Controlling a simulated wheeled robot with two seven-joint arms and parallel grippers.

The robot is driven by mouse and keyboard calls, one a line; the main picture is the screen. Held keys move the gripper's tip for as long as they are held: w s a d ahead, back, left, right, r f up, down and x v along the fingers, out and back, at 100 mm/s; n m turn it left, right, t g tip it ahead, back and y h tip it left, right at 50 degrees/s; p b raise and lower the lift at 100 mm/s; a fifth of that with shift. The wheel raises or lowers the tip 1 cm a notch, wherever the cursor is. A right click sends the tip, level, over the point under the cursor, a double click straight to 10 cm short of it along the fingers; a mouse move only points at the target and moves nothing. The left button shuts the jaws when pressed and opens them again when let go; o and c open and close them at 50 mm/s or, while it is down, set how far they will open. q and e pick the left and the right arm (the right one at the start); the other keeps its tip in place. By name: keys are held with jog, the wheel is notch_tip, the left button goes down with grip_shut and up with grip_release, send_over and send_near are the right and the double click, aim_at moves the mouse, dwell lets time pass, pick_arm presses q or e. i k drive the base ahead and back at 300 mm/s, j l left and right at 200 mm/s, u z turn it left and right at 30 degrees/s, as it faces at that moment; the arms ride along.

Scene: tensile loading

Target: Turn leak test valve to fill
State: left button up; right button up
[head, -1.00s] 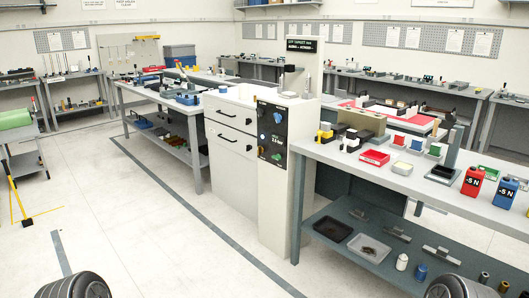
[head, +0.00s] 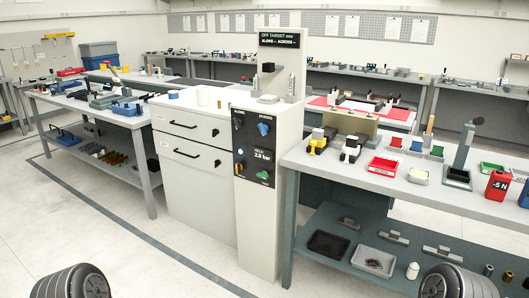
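A tall white cabinet (head: 257,215) stands ahead of me with a black control panel (head: 251,150) on its front. The knob labels are too small to read, so I cannot tell which is the leak test valve. Neither gripper shows; only dark rounded parts, seemingly mine, show at the bottom corners.
A white drawer unit (head: 191,175) adjoins the cabinet on the left. A workbench (head: 455,192) with red trays, blocks and weights reaches right, above a lower shelf (head: 325,270). Another bench (head: 87,111) stands left. The floor before the cabinet is clear.

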aim_at(263, 174)
jog(key=i+j, duration=0.1)
jog(key=j, duration=0.2)
jog(key=i+z, duration=0.35)
jog(key=i, duration=1.6)
